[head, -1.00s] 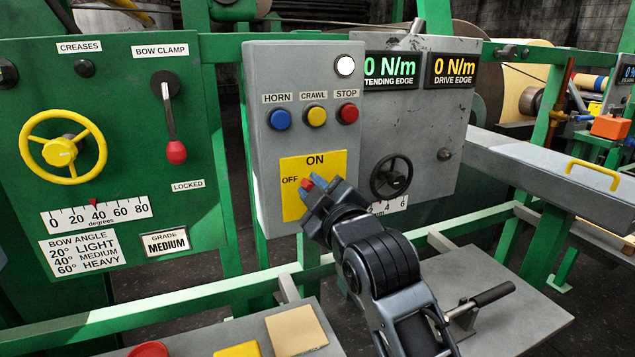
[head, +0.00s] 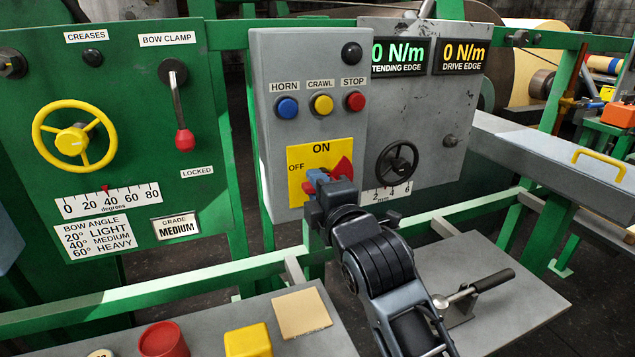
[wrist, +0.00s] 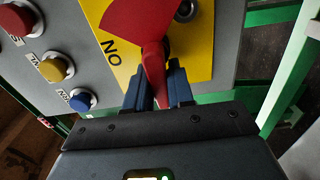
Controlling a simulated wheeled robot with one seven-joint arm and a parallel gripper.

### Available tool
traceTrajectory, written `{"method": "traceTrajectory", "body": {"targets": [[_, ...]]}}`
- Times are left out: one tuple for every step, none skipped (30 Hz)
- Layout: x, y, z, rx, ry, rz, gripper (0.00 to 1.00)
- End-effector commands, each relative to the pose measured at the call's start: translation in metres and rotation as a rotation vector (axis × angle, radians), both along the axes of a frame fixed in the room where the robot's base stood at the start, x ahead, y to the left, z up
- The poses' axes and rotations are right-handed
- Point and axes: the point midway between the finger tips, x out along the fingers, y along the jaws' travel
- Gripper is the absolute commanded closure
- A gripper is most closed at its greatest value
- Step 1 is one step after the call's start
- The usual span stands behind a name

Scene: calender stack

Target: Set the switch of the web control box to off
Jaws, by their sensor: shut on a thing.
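The web control box (head: 275,145) is a grey panel with HORN, CRAWL and STOP buttons and a yellow plate (head: 297,184) marked ON at the top and OFF at the left. The red rotary switch (head: 343,168) sits on this plate. My gripper (head: 317,182) is in front of the plate, shut on the narrow red handle. The wrist view shows the handle (wrist: 154,78) between both fingers, with its fan-shaped red part at the other end. The handle points left, to the OFF side. My gripper hides part of the plate. The lamp (head: 351,53) above STOP is dark.
A black handwheel (head: 398,163) is just right of my gripper. A green panel with a yellow handwheel (head: 75,140) and a red-knobbed lever (head: 184,138) is at left.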

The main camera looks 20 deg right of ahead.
Motion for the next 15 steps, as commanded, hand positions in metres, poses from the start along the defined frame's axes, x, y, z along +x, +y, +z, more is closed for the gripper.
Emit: {"method": "traceTrajectory", "body": {"targets": [[-0.0001,0.0007,-0.0015,-0.009,0.003,0.001,1.00],[-0.0001,0.0007,-0.0017,-0.016,0.003,0.001,1.00],[-0.0001,0.0007,-0.0019,-0.022,0.003,0.001,1.00],[-0.0001,0.0007,-0.0020,-0.026,0.003,0.001,1.00],[-0.0001,0.0007,-0.0022,-0.029,0.003,0.001,1.00],[-0.0001,0.0007,-0.0023,-0.031,0.003,0.001,1.00],[-0.0001,0.0007,-0.0024,-0.033,0.003,0.001,1.00],[-0.0001,0.0007,-0.0024,-0.034,0.003,0.001,1.00],[-0.0001,0.0007,-0.0025,-0.035,0.003,0.001,1.00],[-0.0001,0.0007,-0.0025,-0.035,0.003,0.001,1.00],[-0.0001,0.0007,-0.0026,-0.035,0.003,0.001,1.00],[-0.0001,0.0008,-0.0026,-0.035,0.004,0.001,1.00],[-0.0001,0.0008,-0.0026,-0.035,0.004,0.001,1.00],[-0.0001,0.0009,-0.0027,-0.035,0.004,0.001,1.00],[-0.0001,0.0009,-0.0027,-0.035,0.004,0.001,1.00]]}}
